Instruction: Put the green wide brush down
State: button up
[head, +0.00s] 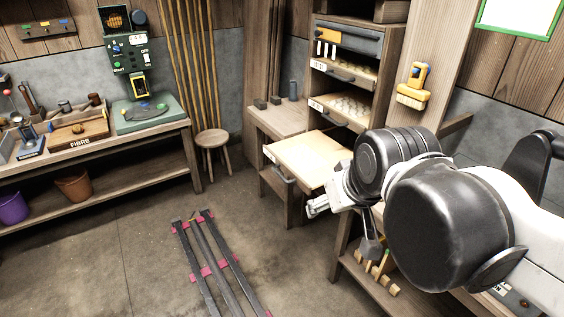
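I cannot make out the green wide brush for certain. A wooden rack (388,286) with several light pegs or handles sits on the low shelf below my arm, with a small yellow-green piece (383,260) among them. A dark tapered object (371,246) hangs just above the rack; I cannot tell what it is.
A stool (213,141) and a long workbench (100,150) are on the left. Metal rails with pink clamps (208,270) lie across the floor. A yellow device (412,90) hangs on a post.

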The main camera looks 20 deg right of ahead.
jog(key=s+f, duration=0.1)
jog(key=s+a+f, duration=0.1)
jog(key=shift+s+a+t, duration=0.2)
jog(key=shift+s+t, duration=0.1)
jog(key=shift+s, duration=0.05)
notch_tip(320, 180, down, 7)
jog(key=b, duration=0.6)
jog(key=shift+r+b, duration=0.2)
jog(key=shift+b, duration=0.15)
jog(key=c, duration=0.4)
jog(key=shift+o, duration=0.2)
